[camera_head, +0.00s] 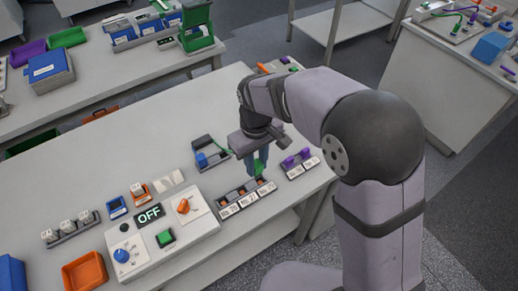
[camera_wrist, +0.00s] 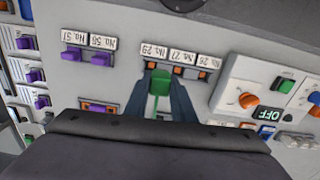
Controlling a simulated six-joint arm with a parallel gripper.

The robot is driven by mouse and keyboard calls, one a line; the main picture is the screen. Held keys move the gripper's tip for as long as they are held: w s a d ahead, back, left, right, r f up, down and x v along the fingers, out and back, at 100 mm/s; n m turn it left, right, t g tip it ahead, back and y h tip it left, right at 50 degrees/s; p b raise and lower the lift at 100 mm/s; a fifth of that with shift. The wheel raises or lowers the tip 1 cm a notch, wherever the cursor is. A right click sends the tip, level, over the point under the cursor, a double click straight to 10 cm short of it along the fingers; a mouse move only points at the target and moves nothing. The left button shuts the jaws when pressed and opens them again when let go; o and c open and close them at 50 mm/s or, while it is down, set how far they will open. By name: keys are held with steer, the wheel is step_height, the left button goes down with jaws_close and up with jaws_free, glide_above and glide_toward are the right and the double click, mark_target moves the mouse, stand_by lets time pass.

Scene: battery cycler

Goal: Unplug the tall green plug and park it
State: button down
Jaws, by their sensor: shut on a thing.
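The green plug (camera_head: 258,168) is between the fingers of my gripper (camera_head: 257,163). In the wrist view the green plug (camera_wrist: 160,80) sits between the two dark fingertips (camera_wrist: 160,88), which are shut on it. It lies over the end of a grey socket rack (camera_head: 222,205) by the label No. 29 (camera_wrist: 153,50). Orange sockets (camera_wrist: 178,70) show in this rack beside it. I cannot tell whether the plug's lower end is in a socket or above it.
A dark holder with a blue block (camera_head: 203,158) stands to the left. A control panel showing OFF (camera_head: 149,214) and an orange tray (camera_head: 84,271) are at the front left. The table's back left is clear.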

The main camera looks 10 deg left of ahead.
steer(key=a+f+p, duration=0.2)
steer(key=f+p, duration=0.1)
steer(key=shift+s+a+n, duration=0.1)
steer(key=shift+a+n, duration=0.15)
steer(key=shift+n, duration=0.05)
steer(key=w+a+f+p, duration=0.1)
steer(key=a, duration=0.1)
steer(key=w+a+f, duration=0.1)
steer(key=a, duration=0.1)
steer(key=w+a+f+p, duration=0.1)
steer(key=w+a, duration=0.1)
steer(key=shift+w+p, duration=0.1)
steer(key=shift+p, duration=0.25)
steer(key=shift+w+a+r, duration=0.2)
steer(key=shift+w+a, duration=0.4)
steer(key=shift+w, duration=0.05)
steer(key=shift+w+a+r, duration=0.15)
steer(key=shift+w+a, duration=0.4)
steer(key=shift+w, duration=0.05)
steer(key=shift+m, duration=0.5)
steer(key=w+r, duration=0.1)
steer(key=w+a+r, duration=0.1)
steer(key=r, duration=0.1)
steer(key=w+a+r, duration=0.1)
steer(key=shift+a+r, duration=0.2)
steer(key=shift+a, duration=0.05)
steer(key=shift+f, duration=0.1)
steer(key=shift+f+b, duration=2.3)
steer(key=shift+f, duration=1)
steer(key=shift+f, duration=0.25)
